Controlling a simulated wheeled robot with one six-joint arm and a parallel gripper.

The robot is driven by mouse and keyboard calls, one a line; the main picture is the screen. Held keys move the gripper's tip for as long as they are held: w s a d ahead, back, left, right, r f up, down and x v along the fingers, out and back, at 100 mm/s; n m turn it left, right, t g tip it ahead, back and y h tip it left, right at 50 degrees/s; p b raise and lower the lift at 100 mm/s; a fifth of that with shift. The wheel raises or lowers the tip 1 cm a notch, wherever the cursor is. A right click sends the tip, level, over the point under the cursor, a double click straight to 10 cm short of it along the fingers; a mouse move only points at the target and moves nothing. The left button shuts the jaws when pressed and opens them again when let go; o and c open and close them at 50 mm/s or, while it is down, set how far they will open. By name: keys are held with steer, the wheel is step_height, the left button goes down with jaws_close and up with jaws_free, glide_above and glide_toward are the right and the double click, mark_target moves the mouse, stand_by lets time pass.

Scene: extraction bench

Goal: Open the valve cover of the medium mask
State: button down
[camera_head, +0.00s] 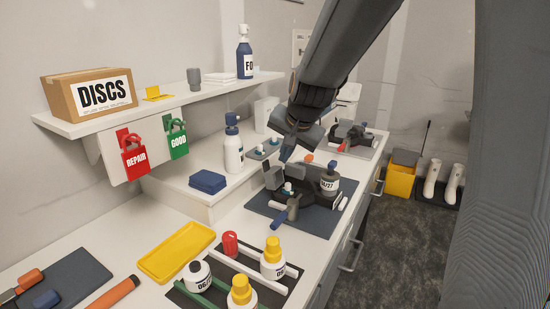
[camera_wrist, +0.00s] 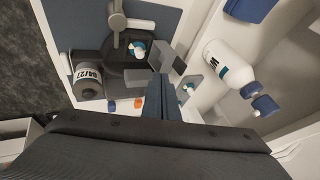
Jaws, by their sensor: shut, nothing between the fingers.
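A black mask (camera_head: 308,197) lies on a dark blue mat (camera_head: 262,218) in the middle of the bench. It also shows in the wrist view (camera_wrist: 125,83). A grey canister (camera_head: 330,182) with a dated label is on one side of it. A grey angular piece (camera_head: 273,178), possibly the valve cover, is at its left side; it also shows in the wrist view (camera_wrist: 184,66). I cannot tell whether it is open. My gripper (camera_head: 284,158) is shut and empty, pointing down just above this piece. In the wrist view, its fingertips (camera_wrist: 160,78) are close to the piece; contact is unclear.
A white spray bottle (camera_head: 233,153) stands on the raised step left of the mask. Another mask (camera_head: 350,134) lies on a grey mat farther back. Several bottles with yellow or black caps (camera_head: 272,258) stand in front, beside a yellow tray (camera_head: 177,252).

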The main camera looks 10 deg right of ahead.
mark_target(270, 168)
steer(key=shift+w+a+f+p, duration=0.45)
steer(key=shift+w+f, duration=0.15)
steer(key=shift+w, duration=0.15)
steer(key=shift+w+a+f+p, duration=0.45)
steer(key=shift+w+f, duration=0.1)
steer(key=shift+w, duration=0.25)
steer(key=shift+w+a+f+p, duration=0.35)
steer(key=shift+w+a+f, duration=0.1)
steer(key=shift+w+f, duration=0.25)
steer(key=shift+w+d+r, duration=0.1)
